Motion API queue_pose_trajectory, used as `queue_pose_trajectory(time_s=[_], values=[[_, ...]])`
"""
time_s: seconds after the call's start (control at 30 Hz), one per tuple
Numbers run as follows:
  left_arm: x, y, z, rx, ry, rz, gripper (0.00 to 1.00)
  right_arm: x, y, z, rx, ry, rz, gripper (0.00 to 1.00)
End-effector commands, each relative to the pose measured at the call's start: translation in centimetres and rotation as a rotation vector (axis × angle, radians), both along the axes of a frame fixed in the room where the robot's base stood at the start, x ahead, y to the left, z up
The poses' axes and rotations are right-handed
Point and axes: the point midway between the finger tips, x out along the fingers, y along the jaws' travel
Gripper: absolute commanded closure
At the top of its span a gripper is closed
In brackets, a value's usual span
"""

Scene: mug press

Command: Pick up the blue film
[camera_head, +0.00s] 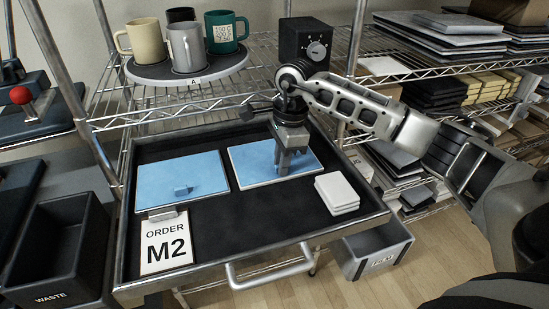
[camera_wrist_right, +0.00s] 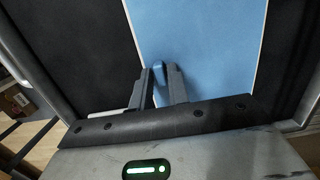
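Two flat blue film sheets lie on white-edged boards in a black tray. In the wrist view the blue film (camera_wrist_right: 205,45) runs beneath the fingers (camera_wrist_right: 160,82). A small blue tab (camera_wrist_right: 158,70) shows between the fingertips. I cannot tell whether the fingers press on it or stand just beside it. My left gripper is not in view.
The tray (camera_head: 245,226) also holds white squares (camera_head: 337,193) and an "ORDER M2" card (camera_head: 166,243). Mugs stand on a round stand (camera_head: 188,80) behind. A black waste bin (camera_head: 62,250) is at left; a grey bin (camera_head: 372,250) is below right. The tray's front middle is clear.

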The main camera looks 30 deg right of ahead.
Motion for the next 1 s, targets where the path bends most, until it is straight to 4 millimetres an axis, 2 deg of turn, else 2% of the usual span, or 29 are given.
queue_pose_trajectory(time_s=[0.07, 0.4, 0.53, 1.0], values=[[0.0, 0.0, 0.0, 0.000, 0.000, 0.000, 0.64, 0.0, 0.0, 0.0, 0.000, 0.000, 0.000, 1.00], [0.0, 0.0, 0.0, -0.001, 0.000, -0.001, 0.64, 0.0, 0.0, 0.1, 0.000, 0.000, 0.000, 1.00], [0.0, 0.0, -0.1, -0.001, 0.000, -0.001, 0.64, 0.1, 0.0, 0.8, 0.001, -0.003, 0.001, 1.00], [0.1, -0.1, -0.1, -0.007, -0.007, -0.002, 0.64, 0.1, 0.0, 9.1, 0.000, -0.003, 0.000, 1.00]])
